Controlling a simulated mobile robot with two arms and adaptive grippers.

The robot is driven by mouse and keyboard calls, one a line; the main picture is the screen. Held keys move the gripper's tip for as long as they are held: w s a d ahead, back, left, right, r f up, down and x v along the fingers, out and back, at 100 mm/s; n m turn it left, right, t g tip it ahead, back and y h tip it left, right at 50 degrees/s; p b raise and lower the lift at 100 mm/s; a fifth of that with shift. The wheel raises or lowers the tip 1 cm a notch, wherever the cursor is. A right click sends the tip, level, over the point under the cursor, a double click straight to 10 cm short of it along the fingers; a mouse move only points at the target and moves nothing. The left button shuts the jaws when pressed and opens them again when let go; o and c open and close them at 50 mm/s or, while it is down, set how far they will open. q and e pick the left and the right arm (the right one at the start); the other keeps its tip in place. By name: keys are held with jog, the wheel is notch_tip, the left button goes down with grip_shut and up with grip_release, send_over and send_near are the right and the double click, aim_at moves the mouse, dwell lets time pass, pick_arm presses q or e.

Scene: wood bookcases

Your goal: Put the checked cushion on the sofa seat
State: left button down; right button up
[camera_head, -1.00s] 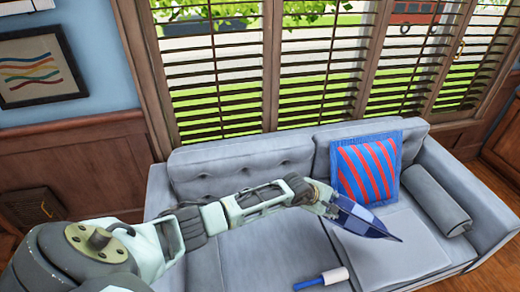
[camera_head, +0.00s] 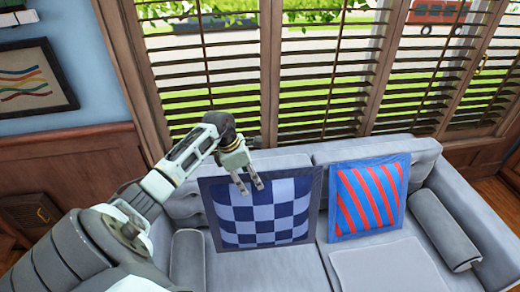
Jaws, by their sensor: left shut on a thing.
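The checked cushion (camera_head: 265,214), dark and light blue squares with a dark border, stands nearly upright in front of the left half of the sofa's backrest. My left gripper (camera_head: 251,189) is at its upper left part, shut on it, with both fingers showing against its face. Its lower edge is at the sofa seat (camera_head: 265,272); whether it touches the seat is hard to tell. My right gripper is not in view.
A red and blue striped cushion (camera_head: 367,197) leans on the backrest to the right. Grey bolsters lie at the left (camera_head: 187,262) and right (camera_head: 443,232) arms. The left front seat is clear.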

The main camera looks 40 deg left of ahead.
aim_at(234, 185)
pick_arm(q)
jog(key=shift+s+a+r, duration=0.15)
jog(key=shift+r, duration=0.1)
jog(key=shift+s+f+b, duration=0.65)
jog(key=shift+s+b, duration=0.1)
jog(key=shift+s, duration=0.1)
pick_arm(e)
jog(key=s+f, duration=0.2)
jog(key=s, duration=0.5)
pick_arm(q)
jog(key=shift+a+b+x, duration=0.25)
jog(key=shift+b+x, duration=0.35)
jog(key=shift+x, duration=0.6)
notch_tip(234, 185, down, 3)
jog(key=shift+b, duration=0.95)
notch_tip(234, 185, down, 6)
jog(key=b, duration=0.4)
jog(key=shift+r+b, duration=0.15)
jog(key=shift+b, duration=0.25)
jog(key=c, duration=1.3)
grip_release()
jog(key=o, duration=0.3)
jog(key=v, duration=1.2)
jog(key=shift+s+a, duration=0.1)
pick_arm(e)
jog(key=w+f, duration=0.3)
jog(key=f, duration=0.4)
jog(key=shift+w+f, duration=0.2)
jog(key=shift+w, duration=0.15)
